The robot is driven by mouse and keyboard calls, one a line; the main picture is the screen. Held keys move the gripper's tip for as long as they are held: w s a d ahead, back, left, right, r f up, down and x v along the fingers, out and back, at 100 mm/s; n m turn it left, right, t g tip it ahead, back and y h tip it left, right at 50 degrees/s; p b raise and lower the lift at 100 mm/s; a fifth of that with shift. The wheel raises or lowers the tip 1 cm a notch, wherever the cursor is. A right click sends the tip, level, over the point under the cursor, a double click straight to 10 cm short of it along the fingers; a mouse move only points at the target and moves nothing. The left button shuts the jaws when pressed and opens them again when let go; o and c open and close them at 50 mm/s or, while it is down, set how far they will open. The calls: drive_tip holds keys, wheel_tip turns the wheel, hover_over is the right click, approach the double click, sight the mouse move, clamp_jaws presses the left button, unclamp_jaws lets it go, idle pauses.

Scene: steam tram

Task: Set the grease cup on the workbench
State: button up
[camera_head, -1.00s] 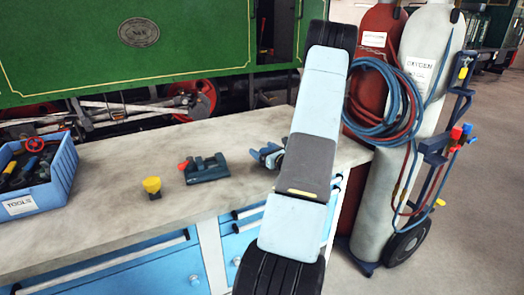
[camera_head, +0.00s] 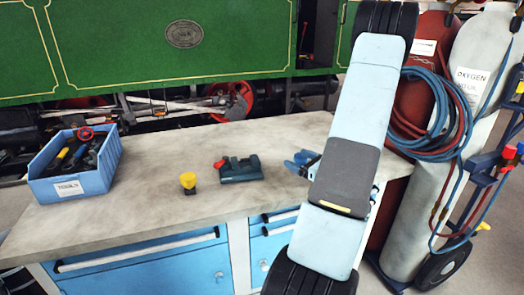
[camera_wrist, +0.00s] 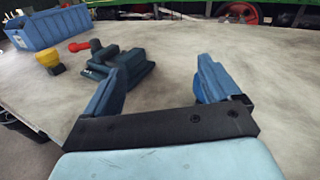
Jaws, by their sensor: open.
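The grease cup (camera_head: 188,182) is a small yellow cup on a dark base. It stands upright on the grey top of the workbench (camera_head: 150,208), between the blue tool bin and a dark green tool. It also shows at the left of the wrist view (camera_wrist: 50,62). My gripper (camera_wrist: 160,75) is open and empty, low over the right part of the bench top, with the cup off to its left. In the head view my gripper (camera_head: 303,162) is partly hidden behind my arm.
A dark green vise-like tool with a red knob (camera_head: 240,169) lies between the cup and my gripper. A blue bin of tools (camera_head: 75,182) stands at the bench's left. Gas cylinders (camera_head: 440,140) with hoses stand at the right. A green tram (camera_head: 100,50) is behind.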

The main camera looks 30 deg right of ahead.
drive_tip(key=s+a+r+n+g+y, duration=0.1)
drive_tip(key=a+r+n+g+y, duration=0.25)
drive_tip(key=a+n, duration=0.4)
drive_tip(key=s+a+r+n+g+y, duration=0.15)
drive_tip(key=a+r+n+g, duration=0.25)
drive_tip(key=a, duration=0.6)
drive_tip(key=a+r+n+g+y, duration=0.3)
drive_tip(key=a+r+n+g, duration=0.15)
drive_tip(key=a, duration=0.45)
drive_tip(key=s+a+r+n+g+h, duration=0.45)
drive_tip(key=s+a+n, duration=0.25)
drive_tip(key=s+n, duration=0.25)
drive_tip(key=s+r+n+t+h, duration=0.4)
drive_tip(key=s+r+n+h, duration=0.2)
drive_tip(key=n, duration=0.1)
drive_tip(key=shift+d+r, duration=0.3)
drive_tip(key=shift+d, duration=0.1)
